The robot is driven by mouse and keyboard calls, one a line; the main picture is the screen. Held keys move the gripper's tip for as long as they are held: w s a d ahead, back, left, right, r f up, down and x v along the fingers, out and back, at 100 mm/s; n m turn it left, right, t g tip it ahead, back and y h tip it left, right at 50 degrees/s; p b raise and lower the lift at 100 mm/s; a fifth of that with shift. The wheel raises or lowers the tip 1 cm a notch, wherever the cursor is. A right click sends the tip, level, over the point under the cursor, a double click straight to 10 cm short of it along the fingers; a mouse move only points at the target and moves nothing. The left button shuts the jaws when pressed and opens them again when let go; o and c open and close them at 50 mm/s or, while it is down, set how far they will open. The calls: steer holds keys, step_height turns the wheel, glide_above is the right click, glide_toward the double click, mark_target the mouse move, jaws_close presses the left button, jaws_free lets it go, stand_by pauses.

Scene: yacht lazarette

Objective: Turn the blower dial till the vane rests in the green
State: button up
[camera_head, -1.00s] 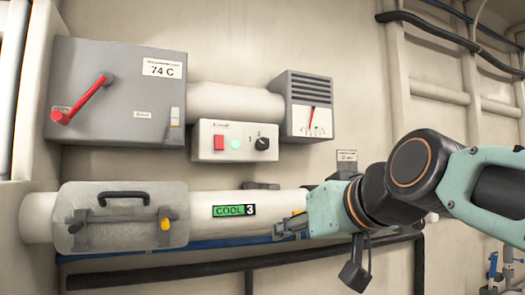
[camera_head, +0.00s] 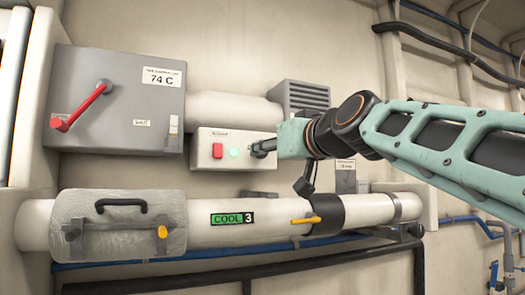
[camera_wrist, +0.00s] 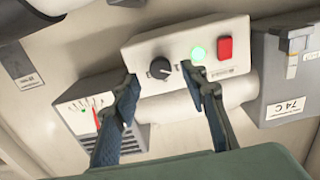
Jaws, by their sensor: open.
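The blower dial (camera_wrist: 159,69), a black knob, sits on the white control box (camera_head: 207,134) beside a lit green lamp (camera_head: 234,152) and a red switch (camera_head: 217,150). My gripper (camera_wrist: 166,93) is open, and its two fingers appear on either side below the dial in the wrist view. Contact with the dial cannot be told. The vane gauge (camera_wrist: 92,112) has a red needle on a white face with small green marks. Its face is hidden by my arm in the head view.
A grey box (camera_head: 125,95) with a red lever (camera_head: 78,108) and a 74 C label is at the left. Below runs a pale pipe (camera_head: 280,236) with a COOL 3 display (camera_head: 232,218), a yellow lever (camera_head: 305,220) and a clamped cover (camera_head: 130,226).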

steer(key=shift+x, duration=1.8)
jaws_close()
steer(key=shift+m, duration=0.4)
steer(key=m+p, duration=0.1)
steer(key=m, duration=0.9)
steer(key=shift+a+m, duration=0.1)
steer(key=shift+m, duration=0.3)
